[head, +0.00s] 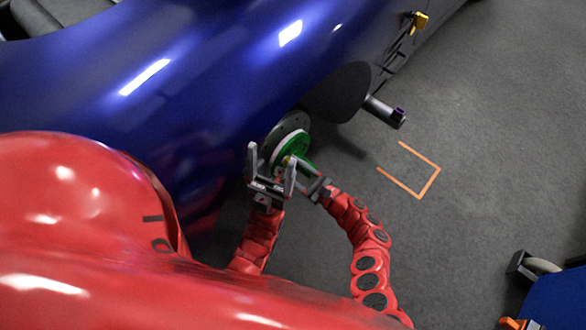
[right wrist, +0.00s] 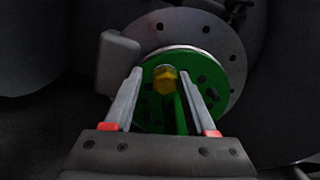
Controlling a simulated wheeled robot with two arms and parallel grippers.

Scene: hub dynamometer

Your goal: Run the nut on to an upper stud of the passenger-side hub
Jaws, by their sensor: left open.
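The passenger-side hub is a green disc (head: 275,152) in front of a grey brake disc (head: 288,124), beside the blue car. It also shows in the right wrist view (right wrist: 207,75), with dark holes. A yellow hexagonal nut (right wrist: 165,80) shows at the upper part of the green face, between my right fingertips. Visible gaps separate it from both fingers. My right gripper (right wrist: 164,70) is open around it. I cannot tell whether the nut is threaded on a stud. My left gripper (head: 271,162) is open and empty, just in front of the hub. It partly hides the hub and my right fingers.
A grey block (right wrist: 118,60) stands at the brake disc's upper left. The blue car body (head: 200,90) rises close behind the hub. Orange floor marks (head: 428,183) lie on clear grey floor at the right. A blue wheeled object (head: 560,300) is at lower right.

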